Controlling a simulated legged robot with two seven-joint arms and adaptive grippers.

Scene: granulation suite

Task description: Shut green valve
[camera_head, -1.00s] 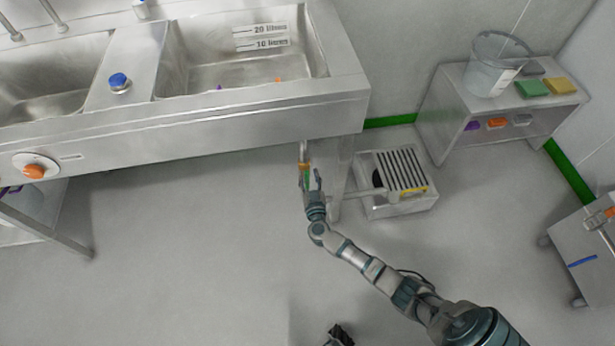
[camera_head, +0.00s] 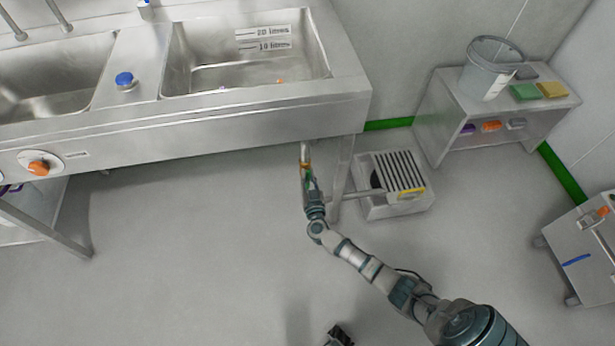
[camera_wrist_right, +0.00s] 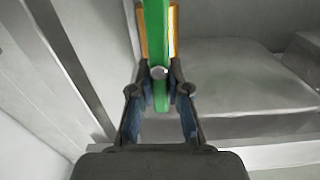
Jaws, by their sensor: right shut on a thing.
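The green valve handle (camera_wrist_right: 156,35) runs up the middle of the right wrist view, with a round pale pivot near its lower end and brass-coloured parts (camera_wrist_right: 172,30) beside it. In the head view the green valve (camera_head: 309,174) is small, on a pipe below the sink's right end. My right gripper (camera_head: 310,183) is at the valve, with its fingers on either side of the green handle in the wrist view (camera_wrist_right: 160,85). It is shut on the handle. The exact finger contact is too small to tell in the head view.
The steel sink (camera_head: 200,140) stands above the valve, with a leg beside it. A floor box with a slatted top (camera_head: 400,172) is just right of the arm. A low bench (camera_head: 445,125) holds a bucket (camera_head: 485,75). Open floor lies left.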

